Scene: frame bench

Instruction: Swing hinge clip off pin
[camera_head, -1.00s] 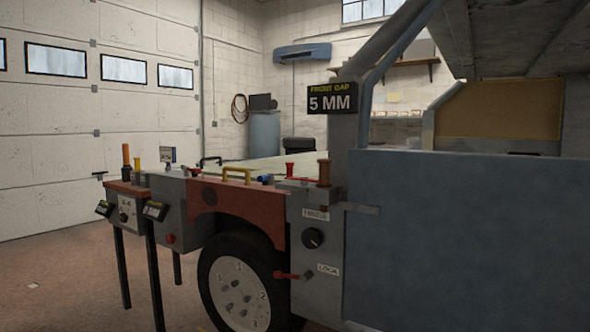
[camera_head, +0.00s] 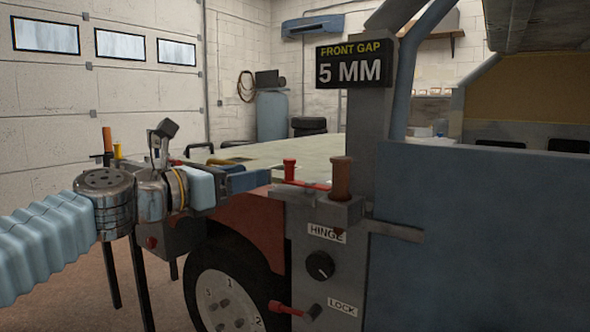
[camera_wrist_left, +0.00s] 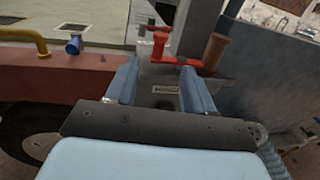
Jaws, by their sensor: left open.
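The hinge clip looks like the red bar (camera_head: 306,185) with an upright red knob (camera_head: 289,169), lying on top of the grey hinge post (camera_head: 325,214). A brown upright cylinder (camera_head: 340,178), which may be the pin, stands at the bar's right end. In the left wrist view the red bar (camera_wrist_left: 180,60) runs from the red knob (camera_wrist_left: 160,43) to the brown cylinder (camera_wrist_left: 214,50). My left gripper (camera_head: 262,181) is just left of the red knob, apart from it. Its two blue fingers (camera_wrist_left: 159,88) are open, with nothing between them, and point toward the clip.
The post carries a HINGE label, a black dial (camera_head: 320,266) and a red lever (camera_head: 290,310) by a LOCK label. A sign (camera_head: 350,64) reads FRONT GAP 5 MM. The blue door panel (camera_head: 480,240) is at the right. A yellow handle (camera_wrist_left: 25,40) and blue knob (camera_wrist_left: 74,45) are left.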

